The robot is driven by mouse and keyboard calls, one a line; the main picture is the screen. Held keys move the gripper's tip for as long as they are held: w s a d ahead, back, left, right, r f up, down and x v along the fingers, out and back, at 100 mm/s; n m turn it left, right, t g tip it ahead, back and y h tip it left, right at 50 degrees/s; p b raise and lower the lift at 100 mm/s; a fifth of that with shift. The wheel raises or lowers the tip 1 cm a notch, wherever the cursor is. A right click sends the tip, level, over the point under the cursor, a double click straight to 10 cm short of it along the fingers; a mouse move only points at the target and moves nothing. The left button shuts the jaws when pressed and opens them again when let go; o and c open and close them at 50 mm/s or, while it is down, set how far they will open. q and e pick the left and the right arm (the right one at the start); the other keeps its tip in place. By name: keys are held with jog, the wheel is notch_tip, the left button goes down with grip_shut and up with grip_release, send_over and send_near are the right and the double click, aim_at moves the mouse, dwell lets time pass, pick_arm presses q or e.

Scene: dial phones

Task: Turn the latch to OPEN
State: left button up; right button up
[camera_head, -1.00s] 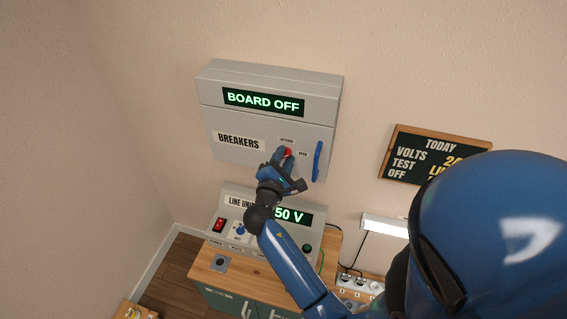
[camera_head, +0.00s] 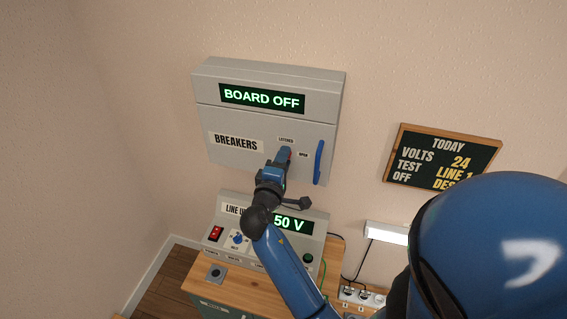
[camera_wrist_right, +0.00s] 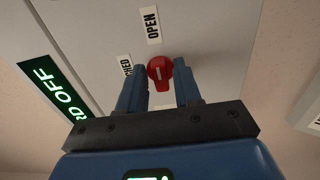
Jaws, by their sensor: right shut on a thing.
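The latch is a red knob (camera_wrist_right: 160,72) on the grey breaker box door. In the right wrist view its short white mark runs roughly in line with the OPEN label (camera_wrist_right: 152,25); the LATCHED label (camera_wrist_right: 126,66) is to its left. My right gripper (camera_wrist_right: 160,82) is shut on the knob, one finger on each side. In the head view my right gripper (camera_head: 284,157) is at the door below the LATCHED label (camera_head: 286,140) and left of the OPEN label (camera_head: 303,155), covering most of the knob. My left gripper is not in view.
The box display (camera_head: 262,98) reads BOARD OFF. A blue door handle (camera_head: 319,162) stands close to the right of my gripper. Below is a line unit (camera_head: 228,226) with a red switch (camera_head: 216,234) on a wooden-topped cabinet. A notice board (camera_head: 443,160) hangs on the right.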

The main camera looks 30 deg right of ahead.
dwell(0.4)
jog(key=o, duration=0.7)
jog(key=shift+o, duration=0.2)
jog(key=b+v, duration=0.1)
jog(key=v, duration=0.9)
jog(key=shift+s+a+b, duration=0.2)
jog(key=shift+a+b, duration=0.05)
jog(key=shift+b, duration=0.05)
